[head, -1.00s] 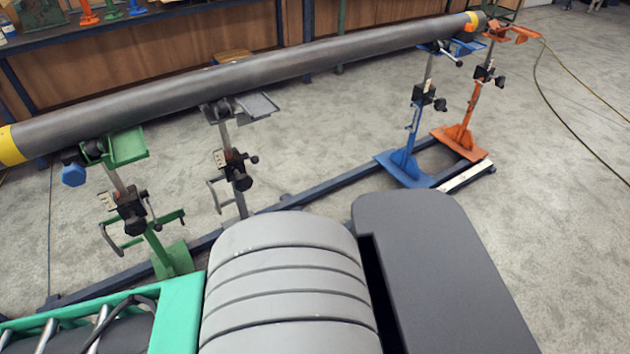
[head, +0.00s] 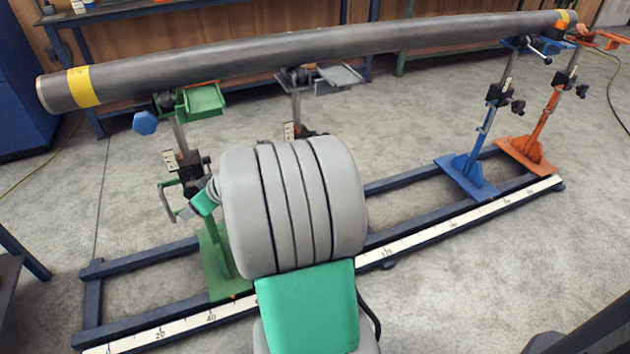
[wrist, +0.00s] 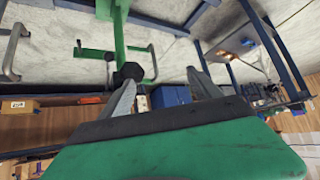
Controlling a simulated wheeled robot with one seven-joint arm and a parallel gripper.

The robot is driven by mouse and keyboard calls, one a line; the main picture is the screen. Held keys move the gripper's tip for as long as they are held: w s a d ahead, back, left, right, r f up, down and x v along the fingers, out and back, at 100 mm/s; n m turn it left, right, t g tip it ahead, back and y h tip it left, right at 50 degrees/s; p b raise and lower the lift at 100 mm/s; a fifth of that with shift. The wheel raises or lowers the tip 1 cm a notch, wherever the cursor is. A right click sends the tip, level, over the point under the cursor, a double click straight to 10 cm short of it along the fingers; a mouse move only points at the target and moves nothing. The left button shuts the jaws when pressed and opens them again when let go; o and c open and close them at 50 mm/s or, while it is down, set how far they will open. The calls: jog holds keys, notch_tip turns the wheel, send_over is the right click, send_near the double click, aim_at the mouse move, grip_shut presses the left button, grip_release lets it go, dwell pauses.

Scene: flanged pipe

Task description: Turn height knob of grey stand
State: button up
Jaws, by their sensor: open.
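The grey stand (head: 294,100) holds the pipe (head: 300,50) from below, just behind my arm in the head view. Its grey tray (head: 335,78) and upper post show; my arm hides its height knob. My gripper (wrist: 160,78) is open and empty in the wrist view. In the head view its green edge shows left of my arm, beside the green stand (head: 215,260). A black knob (wrist: 130,72) on the green stand lies at the tip of the left finger; I cannot tell if they touch.
A blue stand (head: 480,135) and an orange stand (head: 545,125) stand at the right under the pipe. A dark blue floor frame with a white ruler strip (head: 440,232) runs below. A workbench stands behind.

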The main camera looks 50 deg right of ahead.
jog(key=shift+o, duration=0.6)
jog(key=d+f+t+b, duration=0.1)
jog(key=d+f, duration=0.2)
jog(key=d, duration=0.3)
jog(key=d+f+m+t+h+b, duration=0.1)
jog(key=d+f+b, duration=0.1)
jog(key=d+f, duration=0.2)
jog(key=shift+w+d+t+h, duration=0.3)
jog(key=shift+w+d+t, duration=0.15)
jog(key=shift+d, duration=0.6)
jog(key=shift+o, duration=0.2)
jog(key=s+d+f+m+t+h+b, duration=0.1)
jog(key=s+d+f+t+h+b, duration=0.1)
jog(key=d, duration=0.7)
jog(key=shift+s+m+h+b, duration=0.2)
jog(key=shift+m+h+b, duration=0.1)
jog(key=shift+b, duration=0.35)
jog(key=s+d+f+m+t+h+b, duration=0.1)
jog(key=s+d+m+h+b, duration=0.35)
jog(key=s+d, duration=0.75)
jog(key=shift+n+h, duration=0.55)
jog(key=shift+h, duration=0.3)
jog(key=x, duration=1)
jog(key=shift+d+r, duration=0.35)
jog(key=shift+d, duration=0.1)
jog(key=shift+c, duration=0.3)
jog(key=c, duration=1.3)
